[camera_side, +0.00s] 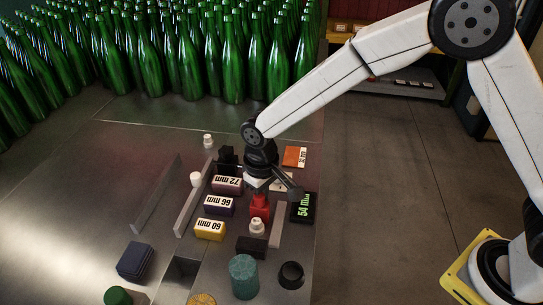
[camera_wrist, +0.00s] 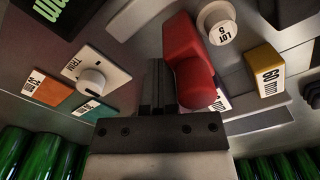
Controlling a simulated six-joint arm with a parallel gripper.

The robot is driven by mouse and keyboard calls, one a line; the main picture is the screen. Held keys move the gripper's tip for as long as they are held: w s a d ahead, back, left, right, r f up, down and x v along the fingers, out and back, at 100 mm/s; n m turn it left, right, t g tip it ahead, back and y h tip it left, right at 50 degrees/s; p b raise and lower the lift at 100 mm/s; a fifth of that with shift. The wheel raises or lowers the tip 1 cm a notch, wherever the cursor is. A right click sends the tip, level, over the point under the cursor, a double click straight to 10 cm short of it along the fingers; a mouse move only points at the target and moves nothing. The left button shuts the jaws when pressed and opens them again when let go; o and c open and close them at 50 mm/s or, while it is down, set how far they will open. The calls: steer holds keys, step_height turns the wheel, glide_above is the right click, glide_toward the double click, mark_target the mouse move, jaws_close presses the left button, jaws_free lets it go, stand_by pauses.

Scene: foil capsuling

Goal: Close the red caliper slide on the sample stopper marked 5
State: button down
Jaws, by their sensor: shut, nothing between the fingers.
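The red caliper slide (camera_side: 260,205) stands upright on the bench fixture. In the side view the white sample stopper (camera_side: 257,226) is just in front of it. In the wrist view the stopper (camera_wrist: 217,25) reads "LOT 5" and lies close beside the far end of the red slide (camera_wrist: 188,60). My gripper (camera_wrist: 158,82) is shut and empty, directly beside the red slide. Whether the fingers touch it, I cannot tell. A dark block (camera_side: 252,247) is on the stopper's near side.
Blocks marked 72 mm (camera_side: 227,184), 66 mm (camera_side: 219,205) and 60 mm (camera_side: 210,229) line the left. A display reading about 54 mm (camera_side: 303,207) and a TRIM knob plate (camera_wrist: 92,78) are close by. Two other white stoppers (camera_side: 196,179) stand farther left. Green bottles (camera_side: 190,60) crowd the back.

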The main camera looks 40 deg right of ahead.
steer(key=shift+s+a, duration=0.9)
stand_by(1.4)
steer(key=shift+w+d, duration=0.45)
steer(key=shift+w, duration=0.05)
stand_by(0.6)
steer(key=shift+r, duration=0.1)
step_height(320, 180, up, 7)
stand_by(1.2)
steer(key=s+d+f+m+t, duration=0.1)
steer(key=s+d, duration=0.5)
steer(key=d, duration=0.5)
steer(key=s+d+f+m+t, duration=0.1)
steer(key=s+d+m, duration=0.1)
steer(key=s+d, duration=0.5)
steer(key=d, duration=0.3)
steer(key=shift+s+d+t, duration=0.25)
steer(key=shift+d+t, duration=0.05)
steer(key=shift+d, duration=0.05)
stand_by(0.5)
